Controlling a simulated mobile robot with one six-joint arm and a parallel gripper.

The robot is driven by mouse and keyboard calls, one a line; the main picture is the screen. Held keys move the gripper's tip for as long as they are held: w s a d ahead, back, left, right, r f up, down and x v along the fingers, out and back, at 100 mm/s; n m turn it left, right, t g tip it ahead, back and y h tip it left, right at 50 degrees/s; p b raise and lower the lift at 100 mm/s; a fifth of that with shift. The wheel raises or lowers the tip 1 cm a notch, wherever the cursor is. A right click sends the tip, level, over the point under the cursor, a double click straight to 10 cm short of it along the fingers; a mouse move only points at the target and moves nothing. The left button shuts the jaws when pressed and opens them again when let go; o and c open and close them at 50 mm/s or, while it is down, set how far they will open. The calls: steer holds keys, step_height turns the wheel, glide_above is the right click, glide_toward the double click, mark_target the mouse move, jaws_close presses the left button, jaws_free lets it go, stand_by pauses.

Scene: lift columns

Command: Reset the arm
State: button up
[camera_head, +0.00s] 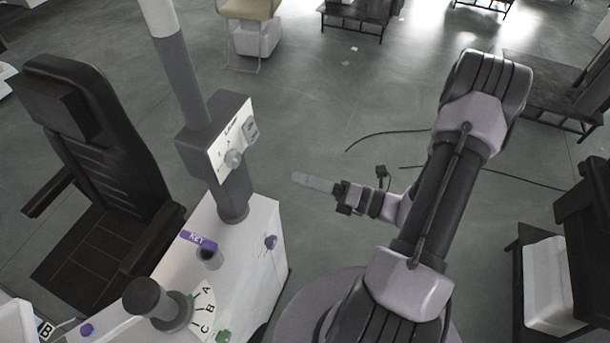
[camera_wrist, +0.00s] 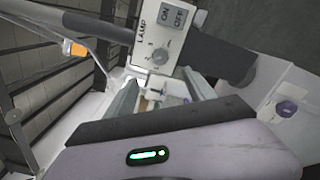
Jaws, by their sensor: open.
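My arm reaches up and bends over at the right of the head view. My gripper (camera_head: 314,182) points left from its wrist, in the air to the right of the white console (camera_head: 262,228). In the wrist view the two fingers of my gripper (camera_wrist: 162,92) stand apart, with nothing held between them. The lamp box (camera_head: 232,138), with a knob and a switch, is on the post left of my gripper and apart from it. The lamp box also shows beyond the fingers in the wrist view (camera_wrist: 152,58).
The console carries a purple KEY tag (camera_head: 198,240), a lettered dial (camera_head: 203,312), a dark knob (camera_head: 150,300) and a purple button (camera_head: 271,241). A dark chair (camera_head: 95,150) stands at left. A dark seat with a white base (camera_head: 548,285) is at right. The floor behind my gripper is mostly clear.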

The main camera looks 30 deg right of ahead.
steer(key=s+a+f+m+g+h+b, duration=0.2)
steer(key=s+a+m+g+h+b, duration=0.2)
steer(key=a+m+b, duration=0.3)
steer(key=s+a+f+m+g+h+b, duration=0.1)
steer(key=s+a+m+g+h+b, duration=0.3)
steer(key=m+b, duration=1.2)
steer(key=s+a+m, duration=0.2)
steer(key=a+m, duration=0.2)
steer(key=m, duration=0.8)
steer(key=shift+s+f+g+h, duration=0.3)
steer(key=shift+s+f+g, duration=0.1)
